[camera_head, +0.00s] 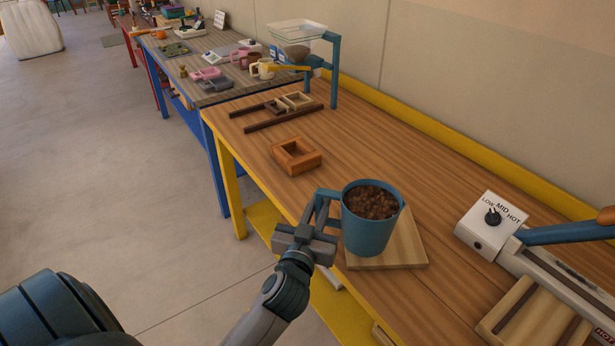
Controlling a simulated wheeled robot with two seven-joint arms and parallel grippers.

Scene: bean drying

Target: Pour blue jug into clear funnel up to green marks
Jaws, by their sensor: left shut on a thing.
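The blue jug (368,232) is upright and full to near its rim with brown beans. My left gripper (318,232) is shut on the jug's handle at its left side. The jug is over a pale wooden board (408,252); I cannot tell whether it touches it. The clear funnel (297,31) is a wide see-through hopper on a blue stand at the table's far end, well away from the jug. Green marks on it are too small to make out. My right gripper is out of view.
A small wooden frame (296,156) and dark rails (284,118) lie between jug and funnel. A heater box with LOW, MID, HOT dial (493,217) and a blue lever (565,234) stand at right. A yellow ledge (440,137) runs along the wall. The middle tabletop is clear.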

